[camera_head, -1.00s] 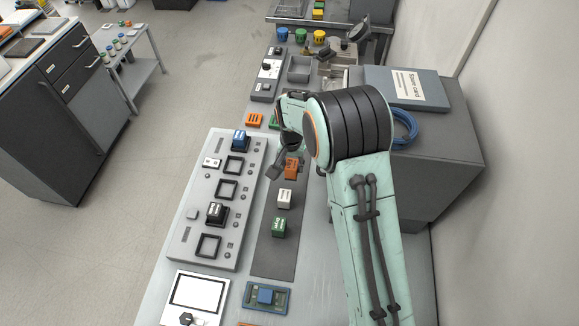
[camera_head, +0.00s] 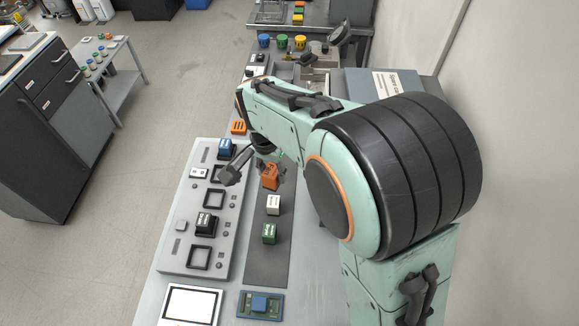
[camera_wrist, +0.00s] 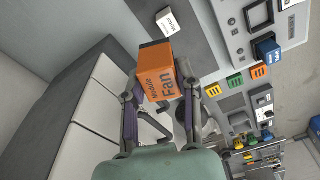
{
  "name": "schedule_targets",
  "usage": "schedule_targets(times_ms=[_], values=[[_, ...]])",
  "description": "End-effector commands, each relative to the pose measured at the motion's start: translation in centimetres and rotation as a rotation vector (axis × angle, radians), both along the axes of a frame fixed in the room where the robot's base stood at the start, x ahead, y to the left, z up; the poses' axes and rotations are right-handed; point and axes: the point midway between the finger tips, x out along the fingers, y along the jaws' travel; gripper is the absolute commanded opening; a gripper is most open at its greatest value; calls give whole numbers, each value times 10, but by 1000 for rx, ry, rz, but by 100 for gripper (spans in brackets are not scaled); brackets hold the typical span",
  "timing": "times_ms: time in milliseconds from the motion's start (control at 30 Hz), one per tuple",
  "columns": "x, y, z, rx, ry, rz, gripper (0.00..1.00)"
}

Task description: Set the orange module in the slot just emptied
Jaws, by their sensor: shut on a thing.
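The orange module (camera_head: 270,177), labelled "Fan Module" in the wrist view (camera_wrist: 156,76), is between the two fingers of my gripper (camera_wrist: 160,98). My gripper (camera_head: 264,161) is shut on it above the dark mat; whether it is clear of the mat is hard to tell. The grey panel (camera_head: 176,236) lies to the left. It has three empty square slots: an upper one (camera_head: 218,174) partly hidden by my gripper, a middle one (camera_head: 214,199) and a lower one (camera_head: 199,257). A blue module (camera_head: 227,148) and a black module (camera_head: 206,223) sit in other slots.
A white module (camera_head: 273,204) and a green module (camera_head: 269,233) stand on the dark mat (camera_head: 266,266). A screen unit (camera_head: 191,306) and a blue board (camera_head: 260,305) are at the front. Other orange, green and yellow blocks (camera_wrist: 236,81) lie beyond the panel.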

Motion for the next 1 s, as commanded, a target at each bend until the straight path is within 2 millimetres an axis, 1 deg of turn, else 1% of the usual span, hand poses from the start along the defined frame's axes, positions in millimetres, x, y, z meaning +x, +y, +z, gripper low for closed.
schedule_targets(times_ms=[33, 133, 200, 300, 400, 500, 667, 833, 900, 1000], values=[[13, 10, 8, 0, -5, -23, 0], [40, 27, 23, -3, -5, -72, 0], [59, 38, 31, -7, -4, -90, 0], [84, 53, 38, -10, -2, -95, 0], [104, 67, 37, -9, 0, -71, 0], [116, 82, 32, -8, 1, -26, 0], [124, 106, 15, -4, 2, 76, 0], [122, 136, -20, -5, 4, 228, 0], [118, 143, -35, -7, 4, 259, 0], [113, 147, -48, -7, 3, 272, 0]])
